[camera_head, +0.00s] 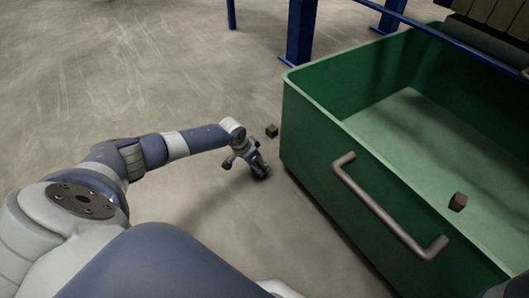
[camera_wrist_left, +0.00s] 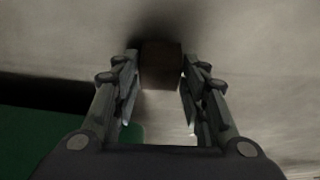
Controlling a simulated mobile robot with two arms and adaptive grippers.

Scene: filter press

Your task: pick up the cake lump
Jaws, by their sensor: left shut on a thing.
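A dark brown, block-shaped cake lump (camera_wrist_left: 160,66) sits between the fingertips of my left gripper (camera_wrist_left: 160,85) in the wrist view, with a finger against each side. In the head view my left gripper (camera_head: 261,171) points down low over the floor, left of the green bin; the held lump is hard to make out there. A second dark lump (camera_head: 271,131) lies on the floor just beyond the gripper, near the bin's corner. A third lump (camera_head: 458,201) lies inside the bin. My right gripper is not in view.
The green bin (camera_head: 315,150) with a brown handle (camera_head: 385,205) stands close on the right of my left gripper. Blue frame legs (camera_head: 299,35) stand behind it. The concrete floor (camera_head: 120,70) to the left is clear.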

